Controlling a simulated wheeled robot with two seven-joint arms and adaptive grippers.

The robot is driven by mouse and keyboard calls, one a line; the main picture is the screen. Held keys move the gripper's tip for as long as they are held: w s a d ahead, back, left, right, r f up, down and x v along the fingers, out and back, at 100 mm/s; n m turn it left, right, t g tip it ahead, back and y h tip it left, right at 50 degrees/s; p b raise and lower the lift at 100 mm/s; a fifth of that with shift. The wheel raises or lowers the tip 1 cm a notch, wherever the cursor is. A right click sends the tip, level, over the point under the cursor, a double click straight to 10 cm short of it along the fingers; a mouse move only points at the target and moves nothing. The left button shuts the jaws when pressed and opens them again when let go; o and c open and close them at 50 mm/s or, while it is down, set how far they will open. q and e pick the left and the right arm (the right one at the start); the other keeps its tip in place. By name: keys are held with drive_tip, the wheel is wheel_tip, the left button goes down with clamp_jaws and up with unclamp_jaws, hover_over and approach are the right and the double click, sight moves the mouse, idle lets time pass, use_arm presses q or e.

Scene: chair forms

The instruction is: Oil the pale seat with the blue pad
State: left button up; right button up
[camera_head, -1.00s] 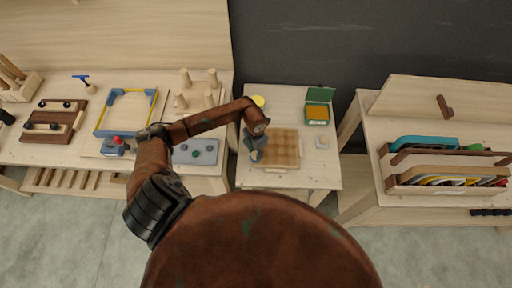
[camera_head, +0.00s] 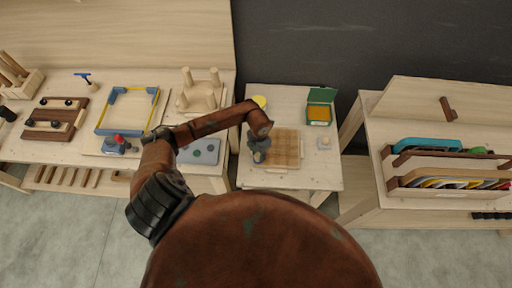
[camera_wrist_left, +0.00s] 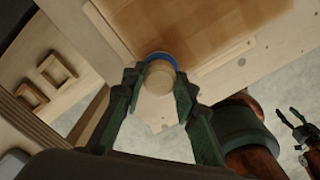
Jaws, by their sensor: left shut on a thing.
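The pale seat (camera_head: 287,150) lies flat on the small middle table, its top partly darkened to brown in patches. In the left wrist view the seat (camera_wrist_left: 185,25) fills the top, brown with a lighter edge strip. My left gripper (camera_head: 260,156) is over the seat's left edge. In the left wrist view my left gripper (camera_wrist_left: 158,95) is shut on the blue pad (camera_wrist_left: 162,57), which has a blue rim and a pale round knob. The pad appears at the seat's edge; I cannot tell whether it touches. My right gripper (camera_wrist_left: 297,122) shows small at the wrist view's right, fingers apart and empty.
An open green tin (camera_head: 319,111) with orange contents stands at the table's back right, near a small pale block (camera_head: 324,143). A yellow round thing (camera_head: 259,101) lies at the back left. A workbench (camera_head: 60,90) stands left, a rack (camera_head: 450,175) right.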

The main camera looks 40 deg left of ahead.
use_arm(q)
drive_tip(key=shift+s+a, duration=0.15)
drive_tip(key=shift+a, duration=0.25)
drive_tip(key=shift+s+a+r, duration=0.1)
drive_tip(key=shift+a+r, duration=0.05)
drive_tip(key=shift+r, duration=0.15)
wheel_tip(320, 180, up, 2)
drive_tip(key=shift+p, duration=0.5)
drive_tip(key=shift+r+p, duration=0.7)
drive_tip(key=shift+r, duration=0.25)
drive_tip(key=shift+r+p, duration=1.05)
drive_tip(key=shift+r, duration=0.75)
drive_tip(key=shift+d, duration=0.2)
